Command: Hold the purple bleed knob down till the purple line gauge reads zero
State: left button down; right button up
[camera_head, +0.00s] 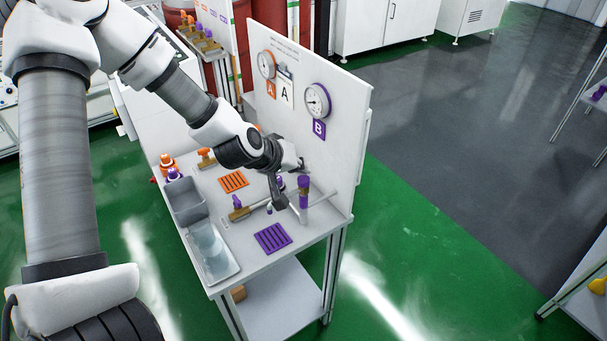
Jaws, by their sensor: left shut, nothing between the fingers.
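The purple line gauge (318,101) is a round white dial with a purple rim on the upright panel, above a purple B label (319,130). Its needle is too small to read surely. My left gripper (280,202) is shut and empty, pointing down over the bench in front of the panel. A purple part (280,182) shows partly behind its fingers; I cannot tell whether this is the bleed knob or whether the gripper touches it. My right gripper is not in view.
A purple-handled valve (237,205) and purple slotted mat (273,238) are near the front. An orange slotted mat (234,181) and orange-rimmed gauge (266,65) belong to line A. Open floor lies right.

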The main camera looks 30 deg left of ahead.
aim_at(301, 180)
pick_arm(q)
notch_tip(301, 180, up, 5)
jog(key=p, duration=0.5)
jog(key=shift+r, duration=0.1)
dwell(0.4)
